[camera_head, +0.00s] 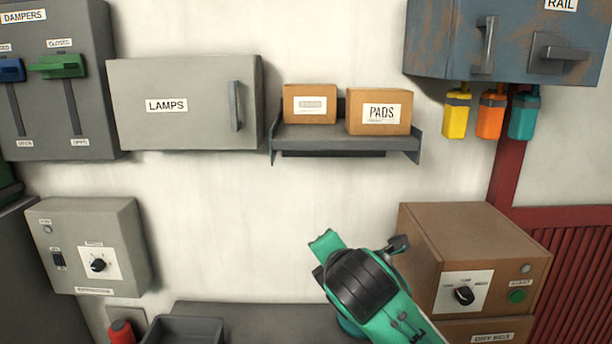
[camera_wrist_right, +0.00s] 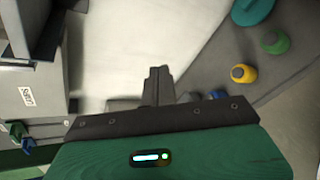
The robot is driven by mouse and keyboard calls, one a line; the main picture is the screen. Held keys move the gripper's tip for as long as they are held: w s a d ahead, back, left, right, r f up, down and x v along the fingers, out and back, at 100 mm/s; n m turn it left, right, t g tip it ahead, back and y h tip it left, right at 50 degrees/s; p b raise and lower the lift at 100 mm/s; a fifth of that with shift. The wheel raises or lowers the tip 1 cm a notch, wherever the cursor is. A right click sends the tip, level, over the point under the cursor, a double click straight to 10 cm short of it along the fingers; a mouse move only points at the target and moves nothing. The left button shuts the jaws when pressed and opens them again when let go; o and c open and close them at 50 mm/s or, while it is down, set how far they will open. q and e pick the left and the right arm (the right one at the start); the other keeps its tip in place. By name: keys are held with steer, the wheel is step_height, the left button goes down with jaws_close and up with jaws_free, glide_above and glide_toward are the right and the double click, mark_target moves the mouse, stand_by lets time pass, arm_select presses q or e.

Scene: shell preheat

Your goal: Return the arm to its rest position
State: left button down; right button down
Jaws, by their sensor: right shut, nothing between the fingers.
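My right arm, teal with a black joint, rises from the bottom into the lower middle of the head view, in front of the pale wall and left of the brown box with a dial. Its fingers are not clearly made out there. In the right wrist view my right gripper (camera_wrist_right: 158,84) has its dark fingers together, with nothing between them. The fingers stand before a pale surface and touch nothing that I can make out. My left gripper is not in view.
A wall shelf (camera_head: 345,138) holds two cartons. The brown control box (camera_head: 420,250) stands close right of my arm. A grey tray (camera_head: 185,328) and a red-topped item (camera_head: 121,332) are low left. In the wrist view, yellow (camera_wrist_right: 243,74) and green (camera_wrist_right: 275,43) round items stand at right.

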steer(key=s+d+f+m+g, duration=0.2)
steer(key=s+d+f+m, duration=0.15)
steer(key=f, duration=0.45)
steer(key=s+d+f+m+g, duration=0.1)
steer(key=s+d+f+m, duration=0.1)
steer(key=s+f+m, duration=0.45)
steer(key=s+d+f+m+g, duration=0.2)
steer(key=d+f, duration=0.1)
steer(key=f, duration=0.6)
steer(key=s+d+f+m+g, duration=0.2)
steer(key=s+d+f+m, duration=0.15)
steer(key=s, duration=0.35)
steer(key=s+d+f+m+g+h, duration=0.1)
steer(key=s+d+f+m, duration=0.2)
steer(key=s+f+m, duration=0.35)
steer(key=s+d+f+m+g, duration=0.2)
steer(key=s+d+f, duration=0.15)
steer(key=s, duration=0.55)
step_height(320, 180, down, 32)
steer(key=b, duration=0.3)
steer(key=s+d+f+g+b, duration=0.1)
steer(key=s+f, duration=0.8)
steer(key=f, duration=0.3)
steer(key=s+d+f+g+b, duration=0.1)
steer(key=s+d+f+b, duration=0.1)
steer(key=s+f, duration=0.8)
step_height(320, 180, down, 2)
steer(key=shift+f+h, duration=0.2)
steer(key=shift+h, duration=0.1)
